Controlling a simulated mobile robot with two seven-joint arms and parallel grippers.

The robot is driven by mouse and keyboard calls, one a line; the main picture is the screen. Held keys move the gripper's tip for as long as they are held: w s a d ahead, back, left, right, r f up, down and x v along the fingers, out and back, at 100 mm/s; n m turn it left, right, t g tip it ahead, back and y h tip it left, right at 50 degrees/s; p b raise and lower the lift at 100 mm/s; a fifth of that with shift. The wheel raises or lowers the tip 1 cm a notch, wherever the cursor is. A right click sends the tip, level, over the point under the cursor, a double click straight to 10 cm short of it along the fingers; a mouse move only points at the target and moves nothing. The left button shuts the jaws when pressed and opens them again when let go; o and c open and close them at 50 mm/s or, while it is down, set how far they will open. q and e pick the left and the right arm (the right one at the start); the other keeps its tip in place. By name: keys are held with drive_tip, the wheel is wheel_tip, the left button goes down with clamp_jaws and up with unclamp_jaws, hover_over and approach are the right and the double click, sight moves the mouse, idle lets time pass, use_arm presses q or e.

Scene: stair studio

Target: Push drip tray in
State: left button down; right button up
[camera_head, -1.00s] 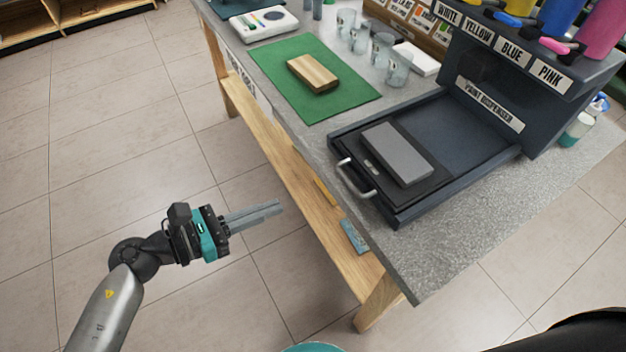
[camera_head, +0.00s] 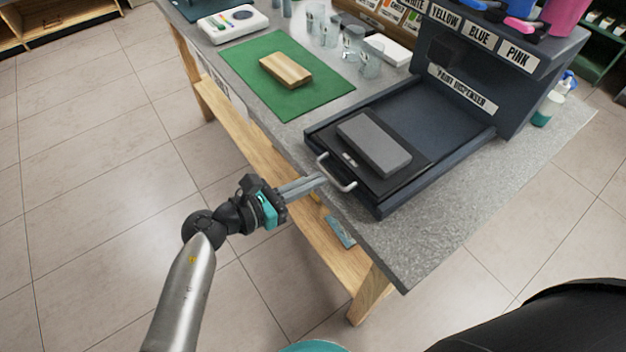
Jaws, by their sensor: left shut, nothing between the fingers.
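The drip tray (camera_head: 408,166) is a dark flat tray with a silver handle (camera_head: 337,174) on its front edge. It sticks out from the base of the paint dispenser (camera_head: 462,88), on the grey counter. A grey block (camera_head: 374,143) lies on it. My left gripper (camera_head: 322,179) is shut and empty, its fingertips close to the handle at the counter's front edge. I cannot tell whether they touch the handle. My right gripper is not in view.
A green mat (camera_head: 245,65) with a wooden block (camera_head: 286,69) on it lies left of the tray. Several clear cups (camera_head: 353,41) stand behind it. A spray bottle (camera_head: 548,106) stands at the right. The floor left of the counter is clear.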

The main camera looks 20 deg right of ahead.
sight(358, 155)
use_arm(q)
drive_tip(key=shift+d, duration=0.25)
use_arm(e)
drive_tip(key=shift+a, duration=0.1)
use_arm(q)
drive_tip(key=b+x, duration=0.1)
drive_tip(key=x, duration=0.2)
drive_tip(key=r+x, duration=0.1)
drive_tip(key=x, duration=0.2)
drive_tip(key=b+x, duration=0.1)
drive_tip(key=x, duration=0.2)
drive_tip(key=shift+d+r+b, duration=0.15)
drive_tip(key=shift+r+b, duration=0.15)
drive_tip(key=x, duration=0.3)
drive_tip(key=shift+r+b, duration=0.35)
drive_tip(key=shift+b, duration=0.05)
drive_tip(key=shift+d, duration=0.15)
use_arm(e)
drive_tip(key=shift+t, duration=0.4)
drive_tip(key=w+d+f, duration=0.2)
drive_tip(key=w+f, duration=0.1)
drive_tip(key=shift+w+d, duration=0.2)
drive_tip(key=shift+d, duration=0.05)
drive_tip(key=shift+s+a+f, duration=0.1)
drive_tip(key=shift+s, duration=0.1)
